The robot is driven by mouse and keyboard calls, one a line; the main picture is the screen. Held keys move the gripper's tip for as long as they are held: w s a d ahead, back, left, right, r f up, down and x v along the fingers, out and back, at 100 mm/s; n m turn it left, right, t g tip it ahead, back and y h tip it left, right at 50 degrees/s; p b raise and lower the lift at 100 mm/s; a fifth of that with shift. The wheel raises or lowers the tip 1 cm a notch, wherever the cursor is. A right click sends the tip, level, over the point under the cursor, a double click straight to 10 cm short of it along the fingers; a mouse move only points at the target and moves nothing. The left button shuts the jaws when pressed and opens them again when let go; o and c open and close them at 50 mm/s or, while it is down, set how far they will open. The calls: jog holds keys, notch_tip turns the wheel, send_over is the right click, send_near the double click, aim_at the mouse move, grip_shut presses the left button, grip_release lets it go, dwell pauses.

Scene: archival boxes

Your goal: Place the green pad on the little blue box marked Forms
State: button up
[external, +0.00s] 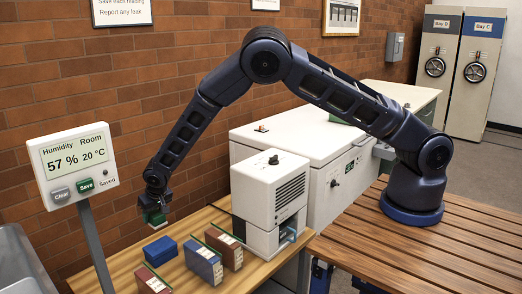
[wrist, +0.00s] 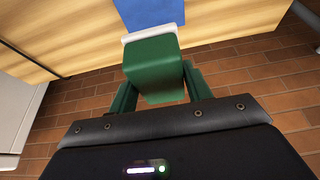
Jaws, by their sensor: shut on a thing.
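My gripper (external: 156,206) is shut on the green pad (external: 154,218), above the back left part of the wooden table. In the wrist view the green pad (wrist: 152,65) sits between the two fingers, with a white strip along its far edge. The small blue box (external: 160,250) lies on the table below and a little right of the gripper, apart from the pad. The blue box also shows at the top of the wrist view (wrist: 150,12), beyond the pad. No Forms label is readable on it.
A white machine (external: 270,195) stands to the right. A humidity display (external: 75,165) stands at left on a post.

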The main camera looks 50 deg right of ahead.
notch_tip(320, 180, down, 10)
jog(key=shift+f, duration=0.1)
dwell(0.4)
jog(key=shift+f, duration=0.1)
jog(key=o, duration=1)
jog(key=shift+c, duration=0.2)
